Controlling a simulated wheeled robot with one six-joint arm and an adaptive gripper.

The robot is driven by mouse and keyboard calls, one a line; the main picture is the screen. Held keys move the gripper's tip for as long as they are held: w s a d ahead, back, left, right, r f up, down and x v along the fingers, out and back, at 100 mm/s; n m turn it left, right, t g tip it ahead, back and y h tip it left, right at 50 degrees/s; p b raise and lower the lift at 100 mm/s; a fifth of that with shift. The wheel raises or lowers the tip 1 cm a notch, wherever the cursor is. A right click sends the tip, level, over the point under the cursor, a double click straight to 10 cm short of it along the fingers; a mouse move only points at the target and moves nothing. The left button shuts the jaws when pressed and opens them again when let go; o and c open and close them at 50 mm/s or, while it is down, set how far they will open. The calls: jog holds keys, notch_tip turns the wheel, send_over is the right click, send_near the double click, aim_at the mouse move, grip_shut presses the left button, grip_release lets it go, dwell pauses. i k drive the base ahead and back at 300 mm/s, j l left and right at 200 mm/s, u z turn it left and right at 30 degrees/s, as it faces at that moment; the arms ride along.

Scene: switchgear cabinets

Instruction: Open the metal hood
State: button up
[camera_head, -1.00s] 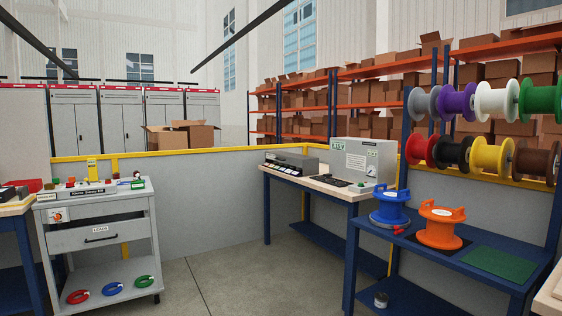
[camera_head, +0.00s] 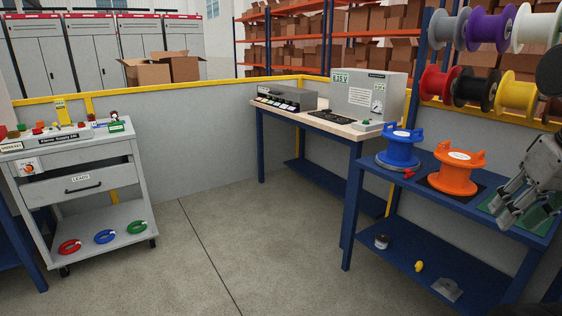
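A light grey metal housing (camera_head: 367,97) with a "0.25 V" label and a small gauge stands on the back bench; it may be the metal hood, but I cannot tell for certain. Its cover looks shut, and a dark flat panel (camera_head: 335,117) lies in front of it. My gripper (camera_head: 508,212) is at the right edge, over the blue bench's green mat, far from the housing and apart from it. I see nothing held, but the fingers are seen at an angle and their opening is unclear.
A blue spool (camera_head: 400,150) and an orange spool (camera_head: 457,174) stand on the blue bench (camera_head: 425,160) near my gripper. Coloured reels hang above. A grey low box (camera_head: 287,96) sits beside the housing. A grey cart (camera_head: 85,190) stands left. The middle floor is clear.

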aim_at(307, 100)
jog(key=i+j+u, duration=0.25)
jog(key=i, duration=0.7)
jog(key=i+u, duration=0.25)
jog(key=i, duration=1.85)
jog(key=i+j+z, duration=0.1)
jog(key=i, duration=1.15)
jog(key=i+z, duration=0.15)
jog(key=i, duration=0.2)
jog(key=i+j+z, duration=0.15)
jog(key=i, duration=0.25)
